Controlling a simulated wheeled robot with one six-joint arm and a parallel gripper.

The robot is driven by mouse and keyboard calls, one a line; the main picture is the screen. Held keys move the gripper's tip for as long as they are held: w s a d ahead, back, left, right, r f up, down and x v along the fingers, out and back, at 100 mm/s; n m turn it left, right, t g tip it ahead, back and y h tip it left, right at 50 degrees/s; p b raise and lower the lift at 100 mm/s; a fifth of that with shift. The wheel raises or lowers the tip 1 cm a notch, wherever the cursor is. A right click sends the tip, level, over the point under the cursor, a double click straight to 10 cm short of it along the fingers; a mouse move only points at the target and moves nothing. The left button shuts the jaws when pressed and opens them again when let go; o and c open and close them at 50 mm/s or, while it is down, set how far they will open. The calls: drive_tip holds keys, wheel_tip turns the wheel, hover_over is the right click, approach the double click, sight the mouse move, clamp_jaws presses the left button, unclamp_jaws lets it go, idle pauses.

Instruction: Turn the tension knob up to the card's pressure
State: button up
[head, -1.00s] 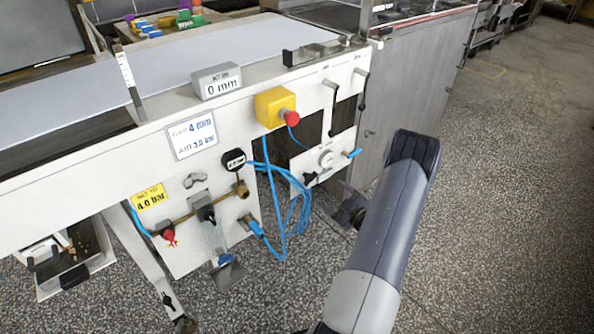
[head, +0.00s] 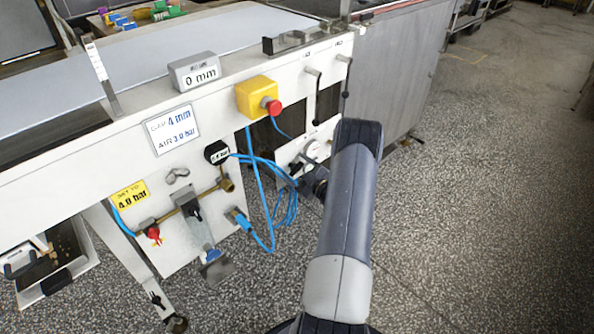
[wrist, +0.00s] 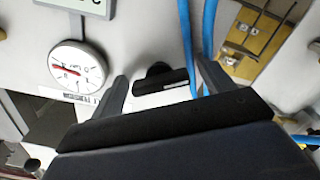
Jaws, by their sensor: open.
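A black bar-shaped knob (wrist: 160,78) is on the pale panel in the wrist view, between my two fingers and just beyond their tips. My gripper (wrist: 163,75) is open around it, with no clear contact. A round white dial gauge (wrist: 78,67) with a red needle is left of the knob. In the head view my gripper (head: 318,185) is at the small lower panel, mostly hidden by my arm. The white card (head: 172,130) seems to read gap 4 mm, air 3.0 bar. A yellow tag (head: 131,195) reads about 4.0 bar.
Blue hoses (head: 265,200) hang left of my gripper and also pass close by the fingers in the wrist view (wrist: 208,40). A yellow box with a red button (head: 262,98) is above. A grey display (head: 195,72) reads 0 mm. Open floor lies right.

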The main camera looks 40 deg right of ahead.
drive_tip(key=c, duration=1)
drive_tip(key=shift+f+n+b, duration=0.2)
drive_tip(key=shift+n+b, duration=0.2)
drive_tip(key=shift+b, duration=0.4)
drive_tip(key=shift+f+n+b, duration=0.15)
drive_tip(key=shift+n+b, duration=0.45)
drive_tip(key=shift+b, duration=0.5)
drive_tip(key=n+b, duration=0.3)
drive_tip(key=b, duration=0.2)
drive_tip(key=shift+f+n+b, duration=0.1)
drive_tip(key=shift+n+b, duration=0.2)
drive_tip(key=shift+b, duration=0.05)
drive_tip(key=n+b, duration=0.4)
drive_tip(key=b, duration=0.3)
drive_tip(key=shift+n, duration=0.3)
drive_tip(key=shift+r+n+b, duration=0.3)
drive_tip(key=shift+n+b, duration=0.2)
drive_tip(key=shift+b, duration=0.35)
